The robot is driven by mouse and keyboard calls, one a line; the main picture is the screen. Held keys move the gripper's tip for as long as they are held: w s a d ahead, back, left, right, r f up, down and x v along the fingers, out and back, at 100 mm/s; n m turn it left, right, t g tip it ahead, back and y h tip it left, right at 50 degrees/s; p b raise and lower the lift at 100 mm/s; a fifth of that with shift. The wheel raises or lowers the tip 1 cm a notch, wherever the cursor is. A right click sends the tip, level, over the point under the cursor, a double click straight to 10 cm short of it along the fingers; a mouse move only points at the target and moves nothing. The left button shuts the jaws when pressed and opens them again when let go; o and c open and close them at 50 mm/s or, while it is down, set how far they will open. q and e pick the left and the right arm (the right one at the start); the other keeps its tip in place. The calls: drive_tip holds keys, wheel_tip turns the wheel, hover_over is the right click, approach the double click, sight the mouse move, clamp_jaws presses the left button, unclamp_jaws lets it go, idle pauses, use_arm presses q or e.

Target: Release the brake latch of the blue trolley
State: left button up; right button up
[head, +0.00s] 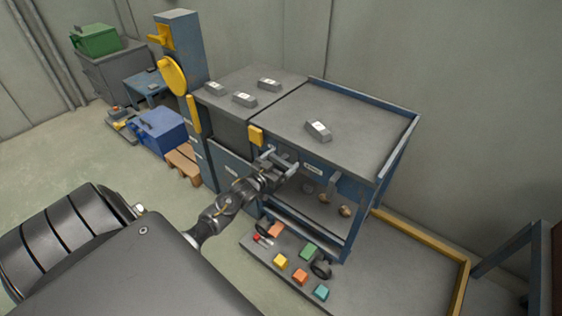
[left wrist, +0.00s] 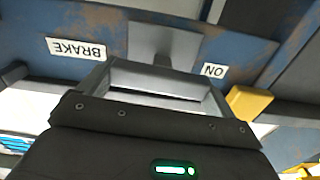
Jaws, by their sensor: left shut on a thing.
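The blue trolley (head: 345,110) has a grey top and a blue frame and stands right of the middle in the head view. My left gripper (head: 280,164) is at its front edge, shut on the brake latch. In the left wrist view the grey latch (left wrist: 163,42) sits on the worn blue rail, between an upside-down BRAKE label (left wrist: 76,49) and an ON label (left wrist: 213,71). My left gripper's jaws (left wrist: 160,82) meet its lower part, and the exact grip is partly hidden. My right gripper is not in view.
A grey ingot (head: 318,130) lies on the trolley top. A grey-topped bench (head: 240,78) with more ingots adjoins on the left. A low platform (head: 345,290) with several coloured blocks lies below in front. A blue box (head: 160,130) stands on the floor; open floor lies to the left.

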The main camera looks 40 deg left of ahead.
use_arm(q)
drive_tip(key=m, duration=0.3)
drive_tip(key=m+p, duration=0.1)
drive_tip(key=m, duration=0.1)
drive_tip(key=shift+d+m, duration=0.1)
drive_tip(key=shift+m, duration=1.2)
drive_tip(key=m, duration=0.3)
drive_tip(key=shift+d+f+m, duration=0.1)
drive_tip(key=shift+m, duration=0.2)
drive_tip(key=m, duration=0.2)
drive_tip(key=shift+m+p, duration=0.3)
drive_tip(key=shift+p, duration=0.05)
drive_tip(key=shift+f+m, duration=0.1)
drive_tip(key=shift+m, duration=1.6)
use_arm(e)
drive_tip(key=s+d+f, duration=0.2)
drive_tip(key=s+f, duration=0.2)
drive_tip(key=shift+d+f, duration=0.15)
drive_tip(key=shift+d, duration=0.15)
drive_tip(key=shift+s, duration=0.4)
